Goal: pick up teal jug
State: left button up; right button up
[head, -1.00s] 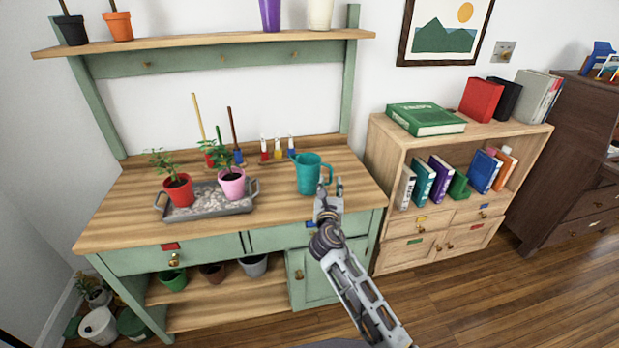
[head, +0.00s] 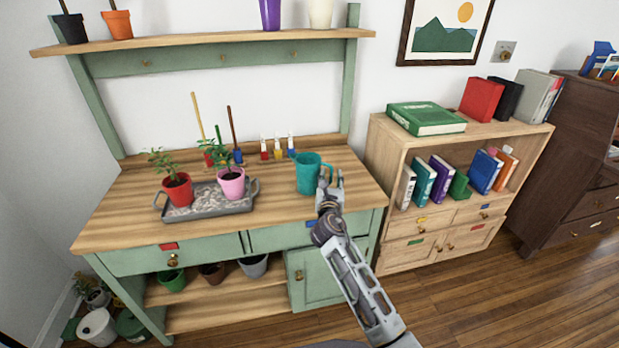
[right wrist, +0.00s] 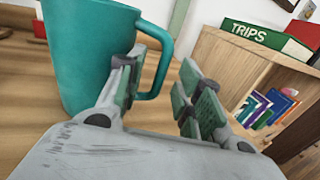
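The teal jug (head: 307,173) stands upright near the right end of the wooden bench top (head: 270,218), its handle facing right. My right gripper (head: 330,178) is at the handle side of the jug. In the right wrist view, the jug (right wrist: 85,55) fills the upper left. The two fingers of my right gripper (right wrist: 168,85) are apart, and the handle (right wrist: 165,50) shows in the gap between them. The left finger overlaps the lower part of the handle loop; I cannot tell whether it touches. My left gripper is not in view.
A grey tray (head: 207,210) with two potted plants stands left of the jug. Small coloured bottles (head: 278,151) stand behind it. A wooden bookcase (head: 385,150) with books is to the right. A shelf (head: 200,44) with pots is above.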

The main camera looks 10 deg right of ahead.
jog(key=shift+x, duration=1.05)
grip_shut()
